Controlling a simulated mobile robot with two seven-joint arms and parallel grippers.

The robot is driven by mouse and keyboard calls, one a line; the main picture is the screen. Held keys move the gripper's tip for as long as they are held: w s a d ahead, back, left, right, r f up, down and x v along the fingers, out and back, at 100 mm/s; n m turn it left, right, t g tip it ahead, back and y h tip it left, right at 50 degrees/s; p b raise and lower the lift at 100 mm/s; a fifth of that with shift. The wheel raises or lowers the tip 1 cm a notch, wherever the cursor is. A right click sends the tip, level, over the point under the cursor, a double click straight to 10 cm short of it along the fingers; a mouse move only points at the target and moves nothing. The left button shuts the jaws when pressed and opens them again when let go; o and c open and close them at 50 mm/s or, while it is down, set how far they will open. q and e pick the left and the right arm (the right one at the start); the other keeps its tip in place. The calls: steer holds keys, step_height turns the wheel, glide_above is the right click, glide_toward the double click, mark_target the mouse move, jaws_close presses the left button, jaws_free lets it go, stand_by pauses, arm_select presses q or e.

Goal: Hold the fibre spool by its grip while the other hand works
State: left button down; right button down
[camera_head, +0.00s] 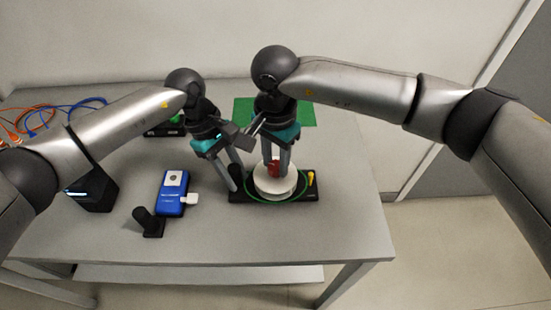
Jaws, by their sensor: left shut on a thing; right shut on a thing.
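The fibre spool (272,188) is a white disc with a red grip (273,169) standing up from its middle. It sits on a black base (240,198), with a green fibre loop (308,190) around it. My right gripper (275,174) points down over the spool and is shut on the red grip. My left gripper (235,184) comes down at the left end of the base. It is shut on a black upright post (238,172) there, partly hidden by its fingers. The two wrists are very close together above the base.
A yellow piece (311,178) stands at the base's right end. A blue device (172,192) with a white plug (190,198), a black stand (148,222) and a black box (95,190) are to the left. A green mat (306,114) lies behind. The table's front right is clear.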

mark_target(276, 165)
steer(key=shift+m, duration=1.5)
steer(key=c, duration=0.5)
jaws_free()
steer(key=shift+r, duration=0.15)
step_height(276, 165, up, 12)
